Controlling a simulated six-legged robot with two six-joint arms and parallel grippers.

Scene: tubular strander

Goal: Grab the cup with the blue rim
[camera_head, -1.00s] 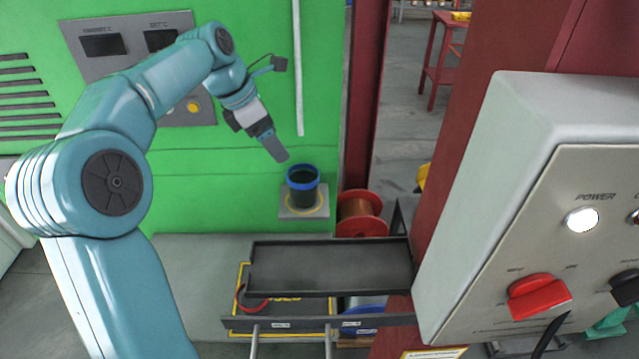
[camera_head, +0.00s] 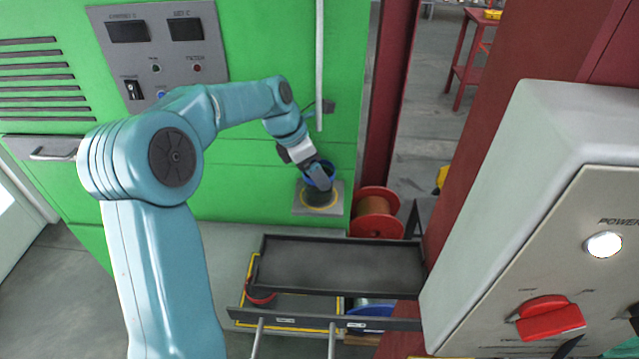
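The dark cup with the blue rim (camera_head: 322,196) stands upright on a small grey ledge (camera_head: 300,208) with a yellow ring, against the green machine. My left gripper (camera_head: 320,178) is right at the top of the cup, its finger overlapping the blue rim in the picture. The gripper hides part of the rim, and I cannot tell whether its fingers are closed on it. My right gripper is not in view.
A black tray (camera_head: 340,262) lies in front, with a rail below it. A red spool (camera_head: 376,212) stands just right of the ledge. A red post (camera_head: 385,100) rises behind it. A grey control box (camera_head: 540,240) fills the right side.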

